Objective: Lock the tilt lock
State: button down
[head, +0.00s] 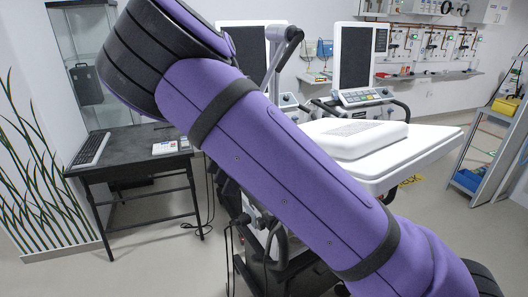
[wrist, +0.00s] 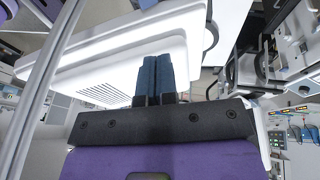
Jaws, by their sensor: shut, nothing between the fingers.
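I cannot make out the tilt lock for certain in either view. In the head view my own purple arm crosses the middle and hides much of the equipment behind it; my gripper does not show there. In the wrist view my gripper (wrist: 153,60) is shut, its two dark blue fingers side by side with nothing between them. The fingertips overlap a white panel (wrist: 75,68) in the picture; I cannot tell whether they touch it. A grey jointed support arm (head: 287,47) rises behind my arm in the head view.
A white slab-like unit (head: 362,137) lies on a white top (head: 432,142) to the right of my arm. A ventilator screen (head: 357,55) stands behind it. A dark desk (head: 128,150) is at left, a shelf rack (head: 492,135) at right. A metal pole (wrist: 44,92) runs along the wrist view's left.

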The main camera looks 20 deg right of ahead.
jog(key=shift+f, duration=0.1)
dwell(0.3)
jog(key=shift+s+a+x, duration=0.1)
jog(key=shift+s+x, duration=0.2)
jog(key=shift+x, duration=1.95)
jog(key=shift+s+a+x, duration=0.1)
jog(key=shift+s+x, duration=0.15)
jog(key=shift+x, duration=1.95)
jog(key=shift+s+a+x, duration=0.1)
jog(key=shift+s+x, duration=0.2)
jog(key=shift+x, duration=1.95)
jog(key=shift+s+f, duration=0.1)
jog(key=shift+s, duration=0.05)
jog(key=shift+s+d+f, duration=0.25)
jog(key=shift+s+f, duration=0.75)
jog(key=shift+s, duration=0.05)
jog(key=shift+s+d+f, duration=0.1)
jog(key=shift+s+f, duration=0.15)
jog(key=shift+f, duration=0.4)
jog(key=shift+s+d+f, duration=0.1)
jog(key=shift+s+f, duration=0.2)
jog(key=shift+f, duration=0.4)
